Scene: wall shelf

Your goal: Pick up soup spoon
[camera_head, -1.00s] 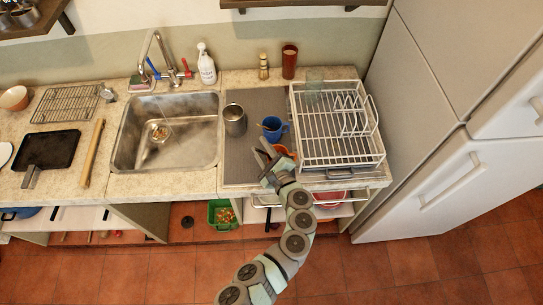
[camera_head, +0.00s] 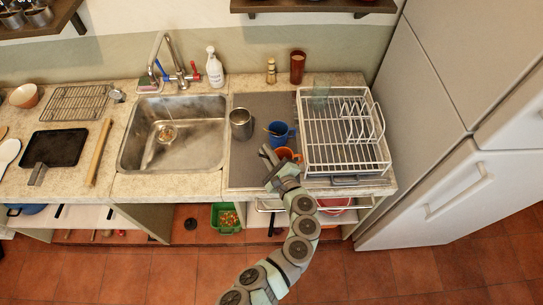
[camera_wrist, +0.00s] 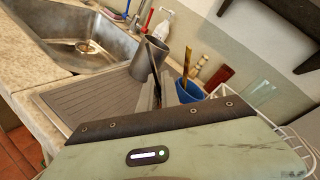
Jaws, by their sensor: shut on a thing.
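My gripper (camera_head: 270,155) is low over the right end of the counter, at the front of the grey drainer mat. In the wrist view its fingers (camera_wrist: 168,88) are close together and shut on a slim dark piece, seemingly the soup spoon (camera_wrist: 156,84). Most of that piece is hidden by the fingers and wrist, so its bowl cannot be made out. An orange mug (camera_head: 286,154) is right beside the fingers, partly covered. A blue mug (camera_head: 279,134) stands just behind, with a wooden-looking handle (camera_wrist: 187,62) sticking up from it.
A metal cup (camera_head: 241,123) stands left of the blue mug. A white dish rack (camera_head: 345,166) is close on the right. The sink (camera_head: 195,160) is to the left. A pepper mill (camera_head: 271,71) and a brown cup (camera_head: 297,67) stand at the back. Space above the mat is free.

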